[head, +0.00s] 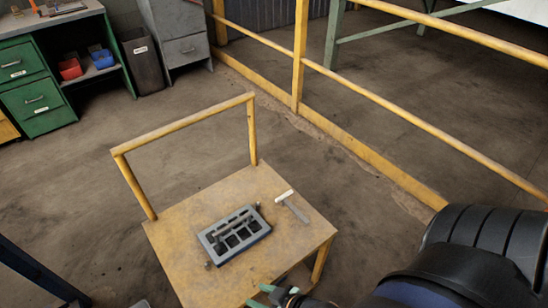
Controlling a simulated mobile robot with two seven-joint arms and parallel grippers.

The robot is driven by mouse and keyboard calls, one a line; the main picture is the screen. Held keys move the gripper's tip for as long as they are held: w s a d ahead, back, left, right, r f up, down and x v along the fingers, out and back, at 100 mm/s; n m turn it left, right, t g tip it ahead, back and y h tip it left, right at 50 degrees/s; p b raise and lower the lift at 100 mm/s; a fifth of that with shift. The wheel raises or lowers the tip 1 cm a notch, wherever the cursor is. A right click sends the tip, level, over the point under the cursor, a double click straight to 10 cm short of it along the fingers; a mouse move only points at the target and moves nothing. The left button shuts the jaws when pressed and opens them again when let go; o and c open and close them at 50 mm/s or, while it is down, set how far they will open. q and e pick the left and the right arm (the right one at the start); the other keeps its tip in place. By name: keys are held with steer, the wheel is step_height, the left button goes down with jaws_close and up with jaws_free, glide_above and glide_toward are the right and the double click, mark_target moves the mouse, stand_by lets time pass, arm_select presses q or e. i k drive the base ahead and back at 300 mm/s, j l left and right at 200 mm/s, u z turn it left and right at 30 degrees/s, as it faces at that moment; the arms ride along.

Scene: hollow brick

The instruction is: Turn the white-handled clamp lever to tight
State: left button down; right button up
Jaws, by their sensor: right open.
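A lever with a white handle (284,196) and a grey bar shows at the right of the yellow table, beside a grey block-shaped mould (234,234) with several square cavities. The bar runs from the handle toward the lower right. I cannot tell how the lever is fixed or how tight it is. My right gripper (262,295) is at the bottom edge of the view, near the table's front edge, with pale green fingertips apart. It is open and well short of the lever. My left gripper is not in view.
The table (175,235) has a raised yellow rail (185,124) along its back. A yellow guard rail (390,105) runs behind to the right. A green drawer cabinet (38,100), a dark bin (143,62) and a grey cabinet (185,50) stand at the back left. Floor between is clear.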

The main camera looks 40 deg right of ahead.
mark_target(285, 201)
steer(key=z, duration=1.35)
